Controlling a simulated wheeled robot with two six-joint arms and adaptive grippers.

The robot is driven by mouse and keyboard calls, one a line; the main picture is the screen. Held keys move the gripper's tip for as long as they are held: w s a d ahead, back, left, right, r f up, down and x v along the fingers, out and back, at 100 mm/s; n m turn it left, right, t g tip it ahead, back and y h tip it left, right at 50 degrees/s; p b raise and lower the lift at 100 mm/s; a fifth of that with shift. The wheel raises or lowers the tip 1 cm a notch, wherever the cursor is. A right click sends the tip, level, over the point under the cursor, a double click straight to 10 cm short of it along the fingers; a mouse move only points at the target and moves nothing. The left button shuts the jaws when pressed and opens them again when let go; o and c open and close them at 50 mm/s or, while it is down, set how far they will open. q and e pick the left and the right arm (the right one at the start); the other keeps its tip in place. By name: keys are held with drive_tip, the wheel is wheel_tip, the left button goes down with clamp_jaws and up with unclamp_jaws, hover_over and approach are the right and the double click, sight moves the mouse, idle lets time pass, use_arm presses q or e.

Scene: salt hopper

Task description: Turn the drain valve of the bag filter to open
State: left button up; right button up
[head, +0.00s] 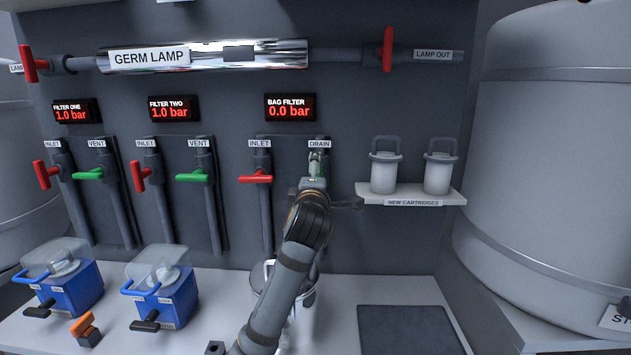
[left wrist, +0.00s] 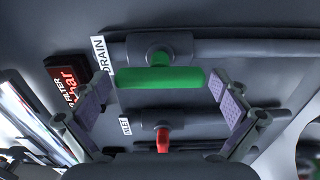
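The drain valve's green handle (head: 314,160) is on the pipe under the DRAIN label (head: 319,144), below the bag filter display (head: 290,107), which reads 0.0 bar. My left gripper (head: 314,178) is in front of this valve and partly hides it. In the left wrist view the green handle (left wrist: 158,79) lies parallel to its pipe (left wrist: 250,48). My left gripper (left wrist: 162,90) is open there, with one finger near each end of the handle and no clear contact. My right gripper is not in view.
The bag filter's red inlet handle (head: 255,179) sits close left of the drain valve, across its pipe. A shelf (head: 455,196) with two new cartridges stands to the right. Two blue filter housings (head: 78,290) are at left.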

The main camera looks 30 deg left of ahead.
use_arm(q)
drive_tip(key=shift+s, duration=0.1)
drive_tip(key=v, duration=0.7)
drive_tip(key=shift+s+d, duration=0.1)
drive_tip(key=shift+s, duration=0.05)
idle(0.4)
